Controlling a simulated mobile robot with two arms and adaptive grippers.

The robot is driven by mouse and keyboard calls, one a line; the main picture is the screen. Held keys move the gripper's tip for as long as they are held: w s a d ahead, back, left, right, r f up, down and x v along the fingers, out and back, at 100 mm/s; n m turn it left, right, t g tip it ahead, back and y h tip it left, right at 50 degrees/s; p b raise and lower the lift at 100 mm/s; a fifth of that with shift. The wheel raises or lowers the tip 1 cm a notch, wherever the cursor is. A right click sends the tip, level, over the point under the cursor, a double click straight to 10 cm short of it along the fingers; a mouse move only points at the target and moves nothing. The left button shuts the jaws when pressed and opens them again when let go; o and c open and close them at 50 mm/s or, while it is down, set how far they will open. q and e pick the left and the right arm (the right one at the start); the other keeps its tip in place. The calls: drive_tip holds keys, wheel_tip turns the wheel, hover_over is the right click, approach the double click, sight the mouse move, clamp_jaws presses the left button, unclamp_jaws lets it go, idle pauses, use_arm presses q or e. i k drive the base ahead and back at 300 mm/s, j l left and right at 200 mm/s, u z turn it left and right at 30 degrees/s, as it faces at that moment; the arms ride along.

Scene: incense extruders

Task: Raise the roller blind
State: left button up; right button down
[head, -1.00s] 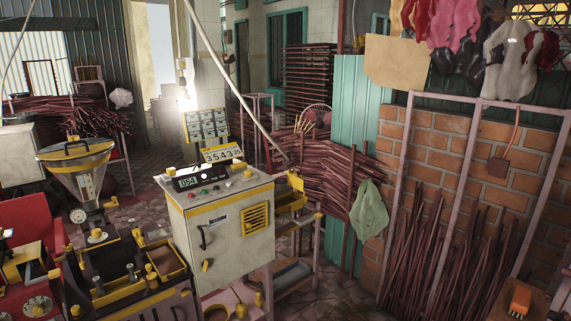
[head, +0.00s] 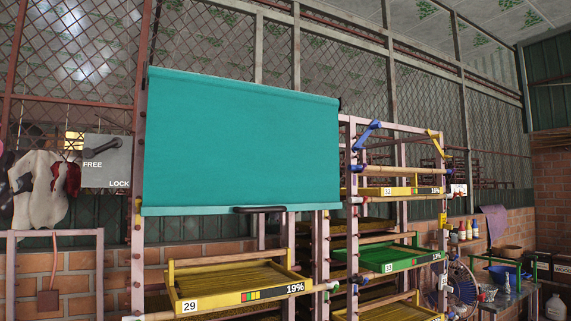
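A teal roller blind (head: 240,140) hangs on a pinkish rack in the head view, covering its upper part. The blind's bottom bar (head: 190,209) carries a dark handle (head: 260,209) near its middle. To the left is a grey plate (head: 106,162) marked FREE at the top and LOCK at the bottom, with a dark lever (head: 100,149) that lies nearer the FREE mark. What is behind the blind is hidden. Neither of my grippers is in view.
A yellow tray (head: 230,277) marked 29 and 19% sits below the blind. To the right, a rack holds a green tray (head: 385,258) and yellow trays. A fan (head: 458,284) and a small table with bottles stand farther right. A brick wall is behind.

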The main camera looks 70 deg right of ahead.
sight(169, 211)
drive_tip(key=z, duration=2.1)
drive_tip(key=i+j, duration=0.15)
drive_tip(key=i, duration=0.35)
